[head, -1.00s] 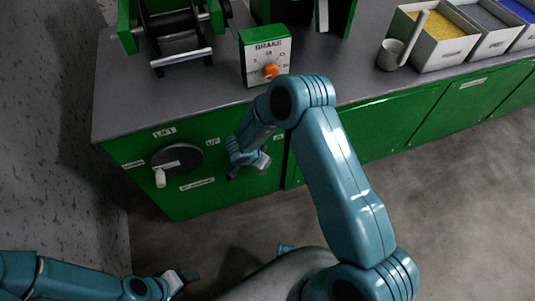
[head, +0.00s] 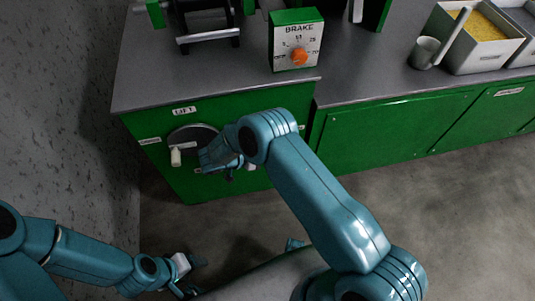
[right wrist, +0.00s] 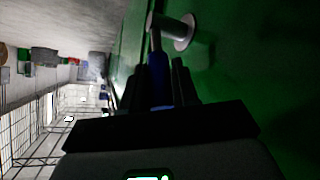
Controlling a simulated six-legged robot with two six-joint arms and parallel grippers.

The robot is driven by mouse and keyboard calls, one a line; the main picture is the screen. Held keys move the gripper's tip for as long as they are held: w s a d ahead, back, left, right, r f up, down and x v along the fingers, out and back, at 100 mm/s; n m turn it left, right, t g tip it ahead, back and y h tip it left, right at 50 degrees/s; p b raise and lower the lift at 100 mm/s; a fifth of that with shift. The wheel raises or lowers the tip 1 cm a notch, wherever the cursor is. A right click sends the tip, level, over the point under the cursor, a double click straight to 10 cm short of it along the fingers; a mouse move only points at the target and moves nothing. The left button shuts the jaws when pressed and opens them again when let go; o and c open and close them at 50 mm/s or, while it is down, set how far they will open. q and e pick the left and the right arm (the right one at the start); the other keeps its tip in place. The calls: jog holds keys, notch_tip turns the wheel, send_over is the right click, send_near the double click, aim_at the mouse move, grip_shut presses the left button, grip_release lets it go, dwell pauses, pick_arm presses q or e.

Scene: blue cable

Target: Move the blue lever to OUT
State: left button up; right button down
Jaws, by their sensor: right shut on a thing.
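The blue lever (right wrist: 158,78) shows in the right wrist view, with a thin rod running from its blue grip to a round grey pivot (right wrist: 172,29) on the green panel. My right gripper (right wrist: 159,84) is shut on the blue grip, one dark finger on each side. In the head view my right gripper (head: 226,167) is low at the green cabinet front, right of the crank disc, and my arm hides the lever. My left gripper (head: 190,274) is low at the left, open and empty, away from the cabinet. No OUT marking is readable.
A dark crank disc (head: 193,138) with a white knob (head: 176,157) is on the panel just left of my right gripper, under a LIFT label (head: 184,111). A BRAKE box (head: 296,42) with an orange knob stands on the grey counter (head: 360,85). Bins (head: 470,38) stand at right.

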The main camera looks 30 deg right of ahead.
jog(key=shift+a+f, duration=0.1)
dwell(0.3)
jog(key=c, duration=0.9)
grip_release()
jog(key=shift+c, duration=0.2)
jog(key=shift+a, duration=0.15)
jog(key=p+v, duration=0.2)
jog(key=v, duration=1.4)
jog(key=shift+s, duration=0.15)
